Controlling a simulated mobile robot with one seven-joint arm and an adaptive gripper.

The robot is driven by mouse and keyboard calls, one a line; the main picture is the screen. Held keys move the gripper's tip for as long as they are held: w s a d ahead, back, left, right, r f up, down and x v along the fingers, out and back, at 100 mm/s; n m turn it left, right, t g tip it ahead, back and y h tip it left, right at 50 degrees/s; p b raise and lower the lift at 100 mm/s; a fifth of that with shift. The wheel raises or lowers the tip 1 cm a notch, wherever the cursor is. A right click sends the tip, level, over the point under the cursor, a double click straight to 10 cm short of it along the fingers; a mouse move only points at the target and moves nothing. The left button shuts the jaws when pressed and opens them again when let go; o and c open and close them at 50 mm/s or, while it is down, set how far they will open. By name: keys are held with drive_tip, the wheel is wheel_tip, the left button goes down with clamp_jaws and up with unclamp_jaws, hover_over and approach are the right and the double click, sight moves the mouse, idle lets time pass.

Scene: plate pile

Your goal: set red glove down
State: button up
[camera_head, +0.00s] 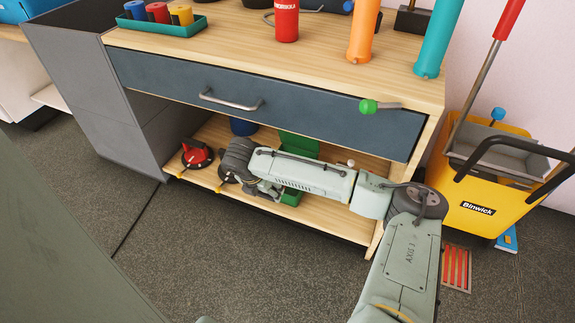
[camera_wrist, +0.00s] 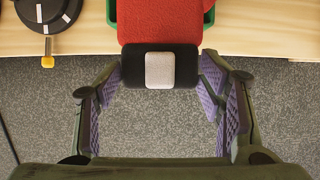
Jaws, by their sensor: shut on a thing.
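The red glove (camera_wrist: 160,20) shows at the top of the wrist view, with a black cuff (camera_wrist: 132,68) bearing a grey patch. My gripper (camera_wrist: 161,62) has its purple-padded fingers on either side of the cuff and is shut on it. Green edges show on both sides of the glove, at the wooden shelf (camera_wrist: 262,28). I cannot tell whether the glove touches the shelf. In the head view my gripper (camera_head: 266,190) is at the front of the lower shelf, partly hidden by my arm, and the glove is not visible there.
A red knob device (camera_head: 197,153) is on the lower shelf at left. A black dial (camera_wrist: 48,12) with a yellow tip is near the glove. A green container (camera_head: 298,146) stands behind my arm. The drawer (camera_head: 300,112) overhangs. A yellow mop bucket (camera_head: 480,215) stands at right.

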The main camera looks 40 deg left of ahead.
drive_tip(key=w+f+b, duration=0.1)
drive_tip(key=w, duration=0.1)
drive_tip(key=w+a+f+b, duration=0.1)
drive_tip(key=w+f, duration=0.1)
drive_tip(key=w, duration=0.1)
drive_tip(key=w+a+f, duration=0.1)
drive_tip(key=w, duration=0.2)
drive_tip(key=shift+w+f+b, duration=0.15)
drive_tip(key=shift+f+b, duration=0.15)
drive_tip(key=shift+b, duration=0.1)
drive_tip(key=shift+w+a+f+b, duration=0.15)
drive_tip(key=shift+w+f+b, duration=0.25)
drive_tip(key=shift+w+f, duration=0.25)
drive_tip(key=shift+w+a+f+b, duration=0.15)
drive_tip(key=shift+w+f+b, duration=0.25)
drive_tip(key=shift+w, duration=0.4)
drive_tip(key=shift+f, duration=0.15)
drive_tip(key=shift+f, duration=0.35)
drive_tip(key=shift+f, duration=0.15)
drive_tip(key=o, duration=1.3)
